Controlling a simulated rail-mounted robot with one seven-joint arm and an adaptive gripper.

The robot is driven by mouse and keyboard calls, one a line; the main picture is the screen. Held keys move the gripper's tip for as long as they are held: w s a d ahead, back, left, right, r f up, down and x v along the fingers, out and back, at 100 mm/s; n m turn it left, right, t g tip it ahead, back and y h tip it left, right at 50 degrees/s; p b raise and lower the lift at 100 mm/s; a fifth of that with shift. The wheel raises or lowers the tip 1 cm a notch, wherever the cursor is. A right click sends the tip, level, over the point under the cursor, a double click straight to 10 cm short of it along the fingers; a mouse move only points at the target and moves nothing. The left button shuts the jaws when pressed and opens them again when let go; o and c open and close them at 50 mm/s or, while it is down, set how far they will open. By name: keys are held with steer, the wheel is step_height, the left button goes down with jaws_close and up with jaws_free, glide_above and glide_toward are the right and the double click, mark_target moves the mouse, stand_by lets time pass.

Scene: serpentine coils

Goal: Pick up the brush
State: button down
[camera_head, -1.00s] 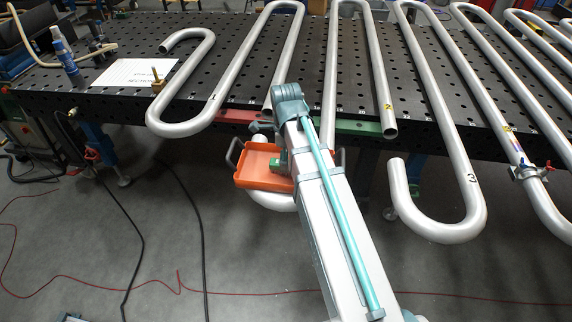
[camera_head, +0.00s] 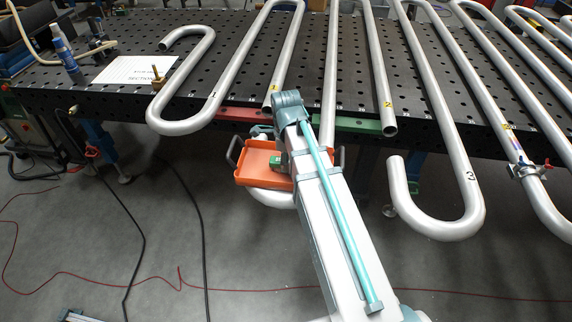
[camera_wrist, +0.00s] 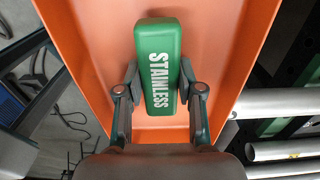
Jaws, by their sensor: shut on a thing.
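The brush shows as a green block (camera_wrist: 158,66) with white "STAINLESS" lettering in the wrist view. My gripper (camera_wrist: 158,80) has one finger against each long side of it and is shut on it. Behind the block is the orange tray (camera_wrist: 98,28). In the head view the green block (camera_head: 276,160) shows as a small patch at the right part of the orange tray (camera_head: 254,163), partly hidden by my arm. Whether it still touches the tray floor cannot be told. The brush's underside is hidden.
The tray has dark side handles and sits at the near edge of a black perforated table (camera_head: 300,60). Silver serpentine pipes (camera_head: 440,130) lie across the table and overhang its edge. A white paper sheet (camera_head: 125,68) and a blue bottle (camera_head: 64,52) are at the left.

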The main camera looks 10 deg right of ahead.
steer(key=shift+r, duration=0.1)
steer(key=shift+r, duration=0.8)
steer(key=s+r, duration=1.1)
steer(key=s, duration=0.3)
steer(key=shift+a+b, duration=0.15)
steer(key=shift+b, duration=0.25)
steer(key=shift+r, duration=0.1)
